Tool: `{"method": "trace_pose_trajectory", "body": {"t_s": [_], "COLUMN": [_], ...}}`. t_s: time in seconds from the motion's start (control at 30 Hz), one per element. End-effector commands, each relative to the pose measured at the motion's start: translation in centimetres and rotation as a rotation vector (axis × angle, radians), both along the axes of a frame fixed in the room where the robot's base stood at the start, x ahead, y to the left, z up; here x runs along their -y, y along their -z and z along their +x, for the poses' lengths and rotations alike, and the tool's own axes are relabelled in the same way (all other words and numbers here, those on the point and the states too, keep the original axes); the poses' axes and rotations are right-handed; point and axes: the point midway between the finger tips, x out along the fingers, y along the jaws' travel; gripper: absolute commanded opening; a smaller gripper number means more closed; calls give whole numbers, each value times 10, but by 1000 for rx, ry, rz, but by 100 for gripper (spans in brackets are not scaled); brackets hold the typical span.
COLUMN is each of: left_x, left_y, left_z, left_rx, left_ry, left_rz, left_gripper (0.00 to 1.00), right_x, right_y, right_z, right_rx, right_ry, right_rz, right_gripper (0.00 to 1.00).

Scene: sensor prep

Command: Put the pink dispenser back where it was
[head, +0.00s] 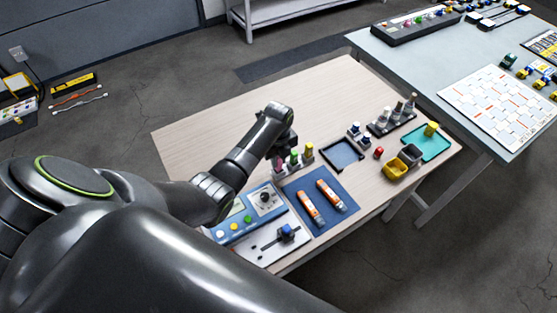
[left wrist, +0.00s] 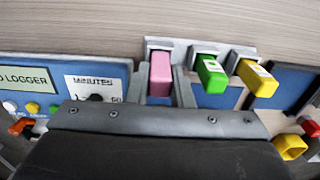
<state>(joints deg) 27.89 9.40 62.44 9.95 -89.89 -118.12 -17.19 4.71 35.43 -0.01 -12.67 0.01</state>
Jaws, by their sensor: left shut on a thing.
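The pink dispenser (left wrist: 160,75) stands between my left gripper's fingers in the left wrist view, at the left place of a grey rack (left wrist: 200,47). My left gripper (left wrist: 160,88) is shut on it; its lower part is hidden. I cannot tell if it is fully seated. The green dispenser (left wrist: 211,72) and the yellow dispenser (left wrist: 257,76) stand in the rack to its right. In the head view my left gripper (head: 280,152) is at the rack's left end, beside the green dispenser (head: 294,158) and yellow dispenser (head: 309,152). My right gripper is out of view.
The blue data logger panel (head: 238,222) lies near the rack. Two orange-and-white devices lie on a blue mat (head: 325,220). A dark-rimmed tray (head: 343,155), yellow bin (head: 395,169), grey bin (head: 411,154) and teal tray (head: 437,143) are to the right. The table's far left (head: 205,140) is clear.

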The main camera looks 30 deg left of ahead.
Motion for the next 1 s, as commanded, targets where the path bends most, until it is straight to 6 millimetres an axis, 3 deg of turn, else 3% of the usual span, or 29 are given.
{"method": "trace_pose_trajectory", "body": {"t_s": [0.13, 0.53, 0.57, 0.7, 1.0], "left_x": [0, 0, 0, 0, 0], "left_y": [12, 17, 16, 15, 14], "left_z": [0, 0, 0, 0, 0], "left_rx": [1, 1, 1, 1, 1], "left_ry": [1, 1, 1, 1, 1], "left_rz": [1, 0, 0, 0, 0], "left_gripper": [5, 5, 24, 41, 41], "right_x": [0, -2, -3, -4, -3], "right_y": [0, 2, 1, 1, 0], "right_z": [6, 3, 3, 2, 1], "right_rx": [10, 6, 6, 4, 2], "right_ry": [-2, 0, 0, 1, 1], "right_rz": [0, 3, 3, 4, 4], "right_gripper": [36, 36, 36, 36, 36]}}
